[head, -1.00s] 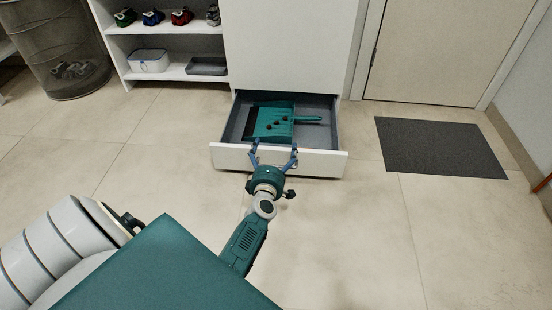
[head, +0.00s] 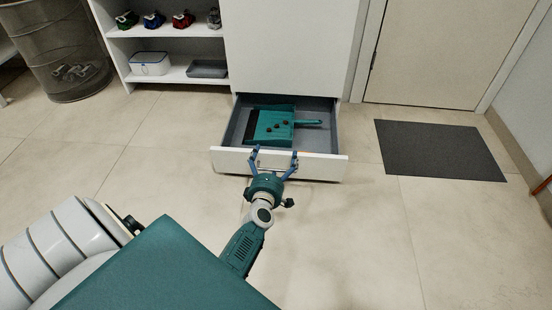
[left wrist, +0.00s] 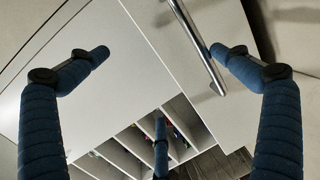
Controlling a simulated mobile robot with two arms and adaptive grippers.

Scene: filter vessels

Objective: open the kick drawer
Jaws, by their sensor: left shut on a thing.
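The kick drawer (head: 225,160) stands pulled out from the bottom of the tall white cabinet (head: 290,45). In the left wrist view the blue fingers (left wrist: 160,52) frame a pale panel, and a metal bar handle (left wrist: 194,42) runs close to the right fingertip. The exact contact is hard to see. My right gripper is not in view.
A low shelf (head: 165,78) with several small colored items stands at the left of the cabinet, beside a mesh bin (head: 70,60). A dark mat (head: 440,150) lies before a door (head: 450,50) at the right. The floor in front of the drawer is clear.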

